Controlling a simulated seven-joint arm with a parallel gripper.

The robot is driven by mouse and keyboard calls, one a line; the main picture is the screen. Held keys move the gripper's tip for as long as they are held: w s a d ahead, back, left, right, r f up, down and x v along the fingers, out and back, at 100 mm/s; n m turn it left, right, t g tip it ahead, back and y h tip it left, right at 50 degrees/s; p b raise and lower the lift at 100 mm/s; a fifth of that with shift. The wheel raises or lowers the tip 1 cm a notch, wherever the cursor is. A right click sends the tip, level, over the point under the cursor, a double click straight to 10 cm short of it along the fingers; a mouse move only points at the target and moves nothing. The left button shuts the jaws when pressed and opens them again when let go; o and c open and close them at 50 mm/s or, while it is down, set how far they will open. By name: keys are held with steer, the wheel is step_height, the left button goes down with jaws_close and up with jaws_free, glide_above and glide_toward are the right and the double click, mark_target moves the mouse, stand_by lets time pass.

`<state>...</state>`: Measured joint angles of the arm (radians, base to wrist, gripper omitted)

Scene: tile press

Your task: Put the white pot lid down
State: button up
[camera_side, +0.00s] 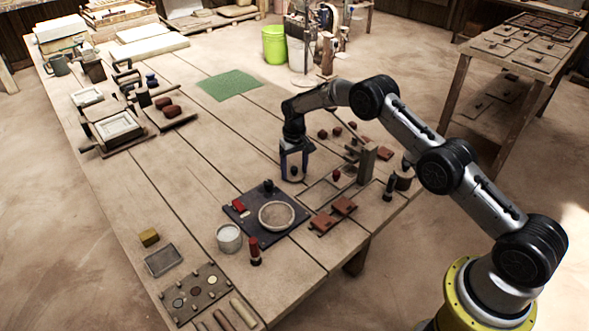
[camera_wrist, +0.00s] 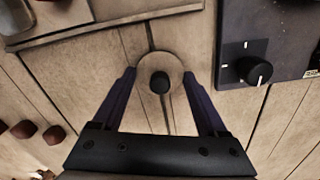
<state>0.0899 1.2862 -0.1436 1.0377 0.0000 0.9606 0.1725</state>
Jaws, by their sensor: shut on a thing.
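The pot lid is a pale round disc (camera_wrist: 161,59) with a dark knob, in the middle of the wrist view. In the side view my gripper (camera_side: 294,175) points down over the planks, behind the dark wheel unit. The lid's pale disc is hard to make out there, and I cannot tell whether it touches the table. An open pot with a white top (camera_side: 229,238) stands at the front, left of the wheel unit.
The dark wheel unit (camera_side: 262,238) with a round pale plate is close in front of my gripper; its control knob (camera_wrist: 257,70) is at right in the wrist view. Red-brown tiles (camera_side: 334,215) and a wooden frame lie to the right. Planks left of my gripper are clear.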

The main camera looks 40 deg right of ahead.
mark_target(295, 168)
steer(key=shift+f, duration=0.1)
steer(key=shift+f, duration=0.1)
steer(key=o, duration=1.2)
steer(key=shift+o, duration=0.2)
step_height(295, 168, up, 12)
steer(key=shift+r, duration=0.25)
